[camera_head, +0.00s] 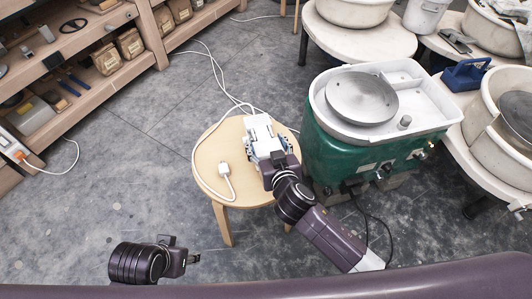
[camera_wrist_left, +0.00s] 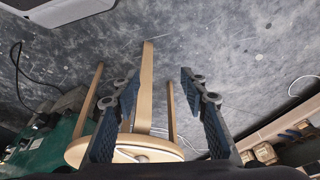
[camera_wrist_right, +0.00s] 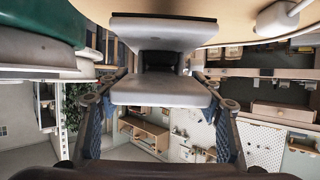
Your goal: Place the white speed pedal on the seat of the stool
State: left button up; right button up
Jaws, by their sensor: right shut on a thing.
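The stool (camera_head: 206,155) has a round light-wood seat and stands in the middle of the head view. The white speed pedal (camera_head: 259,130) is over the right part of this seat. My right gripper (camera_head: 268,148) is shut on the pedal. In the right wrist view the pedal (camera_wrist_right: 165,92) lies between the fingers, close to the seat's edge (camera_wrist_right: 215,10); whether it touches the seat I cannot tell. My left gripper (camera_head: 188,252) is low, away from the stool. In the left wrist view its fingers (camera_wrist_left: 160,88) are apart and empty, with the stool (camera_wrist_left: 147,75) beyond.
A white plug (camera_head: 224,168) with a cable lies on the seat, and cables run over the floor behind. The green pottery wheel (camera_head: 340,150) stands close right of the stool. Shelves (camera_head: 95,75) line the left. The floor left of the stool is mostly clear.

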jog(key=shift+f, duration=0.3)
notch_tip(320, 180, down, 3)
jog(key=shift+f+b, duration=0.1)
jog(key=shift+b, duration=0.7)
jog(key=shift+f, duration=0.1)
pick_arm(q)
jog(key=v, duration=0.3)
jog(key=shift+r, duration=0.25)
pick_arm(e)
jog(key=o, duration=2)
jog(key=shift+f, duration=0.2)
